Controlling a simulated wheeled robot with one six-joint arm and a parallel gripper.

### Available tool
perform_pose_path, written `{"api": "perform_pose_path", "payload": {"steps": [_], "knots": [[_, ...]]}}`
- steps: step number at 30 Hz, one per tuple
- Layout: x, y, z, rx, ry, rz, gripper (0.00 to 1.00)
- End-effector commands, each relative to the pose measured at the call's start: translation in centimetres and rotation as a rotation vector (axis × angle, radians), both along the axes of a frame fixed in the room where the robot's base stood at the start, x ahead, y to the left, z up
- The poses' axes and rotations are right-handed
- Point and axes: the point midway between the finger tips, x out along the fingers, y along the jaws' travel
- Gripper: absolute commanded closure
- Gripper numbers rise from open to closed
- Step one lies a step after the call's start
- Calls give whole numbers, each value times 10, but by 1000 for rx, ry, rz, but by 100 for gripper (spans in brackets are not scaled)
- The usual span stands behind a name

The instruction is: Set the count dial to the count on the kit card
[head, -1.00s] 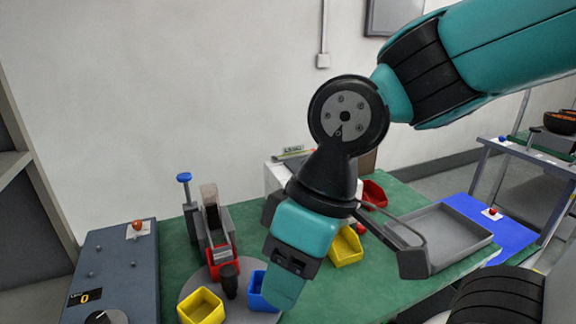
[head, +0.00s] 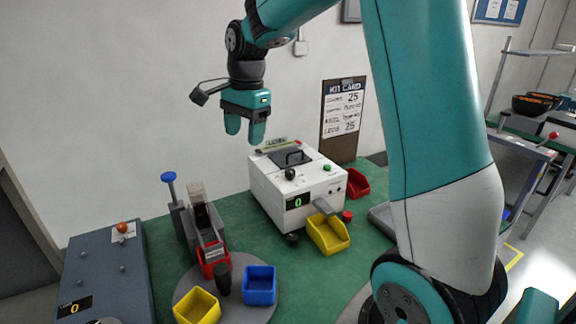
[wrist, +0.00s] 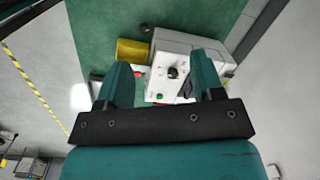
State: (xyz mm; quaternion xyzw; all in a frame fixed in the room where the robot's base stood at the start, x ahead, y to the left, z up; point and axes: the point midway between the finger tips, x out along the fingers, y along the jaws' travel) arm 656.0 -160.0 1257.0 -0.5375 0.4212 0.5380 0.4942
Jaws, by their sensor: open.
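The kit card (head: 342,108) hangs on a brown clipboard behind the table; its top and bottom rows read 25, and the rows between are too small to read surely. A white machine (head: 270,199) on the green table has a black knob (head: 290,174) on top and a green display (head: 293,202) reading 0. In the wrist view the knob (wrist: 173,73) shows between my fingers, well below them. A grey console at the left has a display (head: 75,306) reading 0 and a dial cut off by the frame edge. My gripper (head: 244,133) is open, empty and above the white machine.
A turntable carries a yellow bin (head: 197,307) and a blue bin (head: 259,286). A dispenser with a blue-topped lever (head: 168,177) stands behind it. Another yellow bin (head: 328,234) sits before the white machine, and a red bin (head: 357,184) beside it.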

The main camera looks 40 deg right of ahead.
Motion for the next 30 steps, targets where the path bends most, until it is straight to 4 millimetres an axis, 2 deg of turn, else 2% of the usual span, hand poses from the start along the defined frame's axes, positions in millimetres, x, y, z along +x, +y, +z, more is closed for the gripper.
{"api": "perform_pose_path", "payload": {"steps": [1,3,6,10,13,17,20,30], "knots": [[17,-37,-1,-7,27,-221,39],[32,-81,-4,-16,57,-514,39],[43,-131,-10,-25,84,-845,39],[47,-169,-16,-29,101,-1106,39],[48,-180,-20,-31,109,-1188,39],[48,-182,-33,-31,113,-1207,39],[47,-181,-50,-31,113,-1204,39],[47,-180,-127,-31,114,-1198,39]]}}
